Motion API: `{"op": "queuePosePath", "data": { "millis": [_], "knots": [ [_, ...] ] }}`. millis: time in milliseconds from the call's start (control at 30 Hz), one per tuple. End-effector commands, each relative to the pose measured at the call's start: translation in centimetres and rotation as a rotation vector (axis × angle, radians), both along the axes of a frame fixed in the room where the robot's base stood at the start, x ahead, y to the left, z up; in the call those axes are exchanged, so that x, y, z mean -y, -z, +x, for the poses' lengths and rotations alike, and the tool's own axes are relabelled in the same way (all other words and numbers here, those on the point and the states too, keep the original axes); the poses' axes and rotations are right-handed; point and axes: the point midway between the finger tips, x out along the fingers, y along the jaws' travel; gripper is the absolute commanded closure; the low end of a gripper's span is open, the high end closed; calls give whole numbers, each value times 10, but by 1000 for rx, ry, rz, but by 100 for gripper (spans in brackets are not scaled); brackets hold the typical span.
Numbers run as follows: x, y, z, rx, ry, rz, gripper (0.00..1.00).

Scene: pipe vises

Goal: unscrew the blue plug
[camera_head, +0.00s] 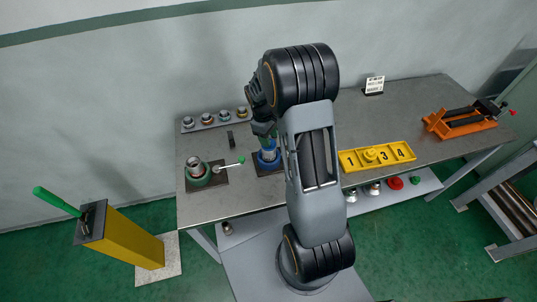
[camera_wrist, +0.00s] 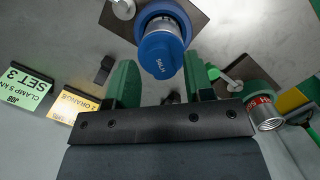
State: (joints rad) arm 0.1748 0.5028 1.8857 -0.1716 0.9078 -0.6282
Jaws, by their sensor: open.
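In the head view the blue vise (camera_head: 268,157) stands on a dark plate on the table, partly hidden by my arm. My gripper (camera_wrist: 160,72) has two green fingers spread apart, and it holds nothing. The plug's near end appears between the two fingertips; I cannot tell whether either touches it. In the head view my gripper (camera_head: 264,130) is just above the blue vise.
A green vise (camera_head: 197,172) with a pipe and lever stands left of the blue one. A yellow numbered tray (camera_head: 378,157) lies to the right, with a yellow piece over one slot. An orange vise (camera_head: 460,121) is at the far right. A rack of fittings (camera_head: 214,119) lies at the back left.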

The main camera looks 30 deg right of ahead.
Motion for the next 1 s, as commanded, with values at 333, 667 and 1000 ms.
{"op": "queuePosePath", "data": {
  "millis": [333, 667, 1000],
  "knots": [
    [0, 15, 0, 0, 1, 0, 52],
    [0, 15, 1, 0, 1, 0, 52],
    [0, 15, 1, 0, 1, 0, 78]
  ]
}}
